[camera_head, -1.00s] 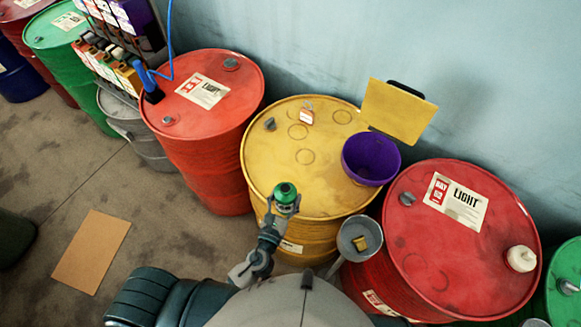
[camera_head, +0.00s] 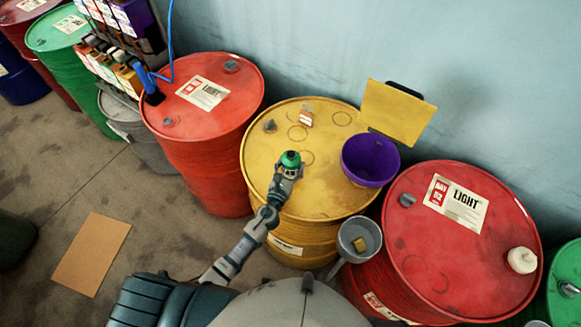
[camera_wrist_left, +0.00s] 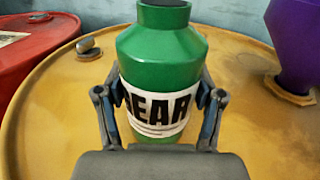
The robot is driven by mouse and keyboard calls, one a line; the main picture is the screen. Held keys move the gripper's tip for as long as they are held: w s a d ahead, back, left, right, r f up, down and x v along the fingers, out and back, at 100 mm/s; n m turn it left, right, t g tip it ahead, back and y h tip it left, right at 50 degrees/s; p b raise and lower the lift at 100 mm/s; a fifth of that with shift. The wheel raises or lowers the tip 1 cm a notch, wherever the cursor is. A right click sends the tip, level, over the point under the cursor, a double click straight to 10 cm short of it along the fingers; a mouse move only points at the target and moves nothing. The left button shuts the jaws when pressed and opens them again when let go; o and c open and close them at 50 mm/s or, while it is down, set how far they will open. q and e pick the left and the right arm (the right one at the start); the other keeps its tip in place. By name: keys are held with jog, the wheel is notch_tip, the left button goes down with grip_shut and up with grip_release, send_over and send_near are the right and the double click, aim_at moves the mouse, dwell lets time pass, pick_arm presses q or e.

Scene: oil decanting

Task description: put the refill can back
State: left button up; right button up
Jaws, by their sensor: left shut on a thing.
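The refill can (camera_wrist_left: 160,62) is green with a dark cap and a white label reading "EAR" in part. In the left wrist view it stands upright between the fingers of my left gripper (camera_wrist_left: 160,115), which is shut on it. In the head view the green can (camera_head: 290,159) is at the tip of my left gripper (camera_head: 288,172), over the front middle of the yellow drum (camera_head: 335,195). I cannot tell whether its base touches the drum top. My right gripper is not in view.
A purple funnel (camera_head: 370,160) stands on the yellow drum's right side, before a yellow board (camera_head: 398,112). A small labelled item (camera_head: 306,118) and a grey cap (camera_head: 269,126) are at the back. Red drums (camera_head: 205,130) flank it. A grey funnel (camera_head: 358,238) is in front.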

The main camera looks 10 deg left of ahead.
pick_arm(q)
jog(key=shift+d+f, duration=0.1)
jog(key=shift+d, duration=0.1)
jog(key=shift+a, duration=0.1)
jog(key=o, duration=1.2)
jog(key=shift+a+f, duration=0.1)
jog(key=shift+a, duration=0.05)
jog(key=shift+o, duration=1.3)
jog(key=shift+a, duration=0.2)
jog(key=shift+s, duration=0.35)
jog(key=s, duration=0.3)
jog(key=s+a+b, duration=0.1)
jog(key=s, duration=0.7)
jog(key=shift+s+a, duration=0.2)
jog(key=shift+a, duration=0.15)
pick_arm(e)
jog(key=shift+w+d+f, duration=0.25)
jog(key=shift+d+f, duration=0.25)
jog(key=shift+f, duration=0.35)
pick_arm(q)
jog(key=shift+d, duration=0.1)
